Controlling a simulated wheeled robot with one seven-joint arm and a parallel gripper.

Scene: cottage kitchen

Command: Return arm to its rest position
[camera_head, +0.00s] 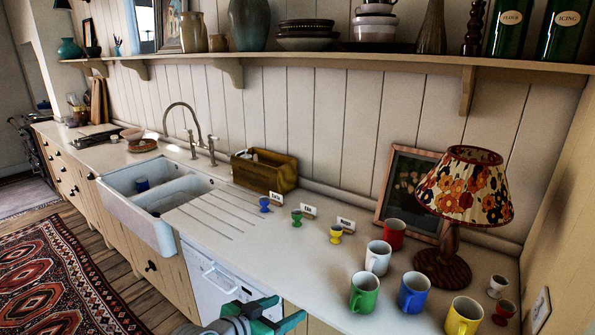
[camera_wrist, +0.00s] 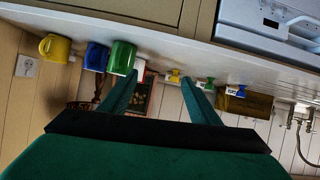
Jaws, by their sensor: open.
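My gripper (camera_head: 282,312) is at the bottom edge of the head view, in front of the counter (camera_head: 290,262) near the dishwasher. Its two teal fingers are spread apart with nothing between them. In the wrist view, which looks upside down, the open fingers (camera_wrist: 160,82) point toward the counter front. A green mug (camera_head: 364,292) stands on the counter to the right of my gripper, apart from it. The green mug also shows in the wrist view (camera_wrist: 122,57), beyond the left finger. Most of my arm is hidden.
A blue mug (camera_head: 413,292), yellow mug (camera_head: 463,316), white mug (camera_head: 378,257) and red mug (camera_head: 393,234) stand near a lamp (camera_head: 466,187). Blue (camera_head: 265,204), green (camera_head: 297,216) and yellow (camera_head: 336,234) egg cups stand by cards. A shelf (camera_head: 350,60) overhangs the counter.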

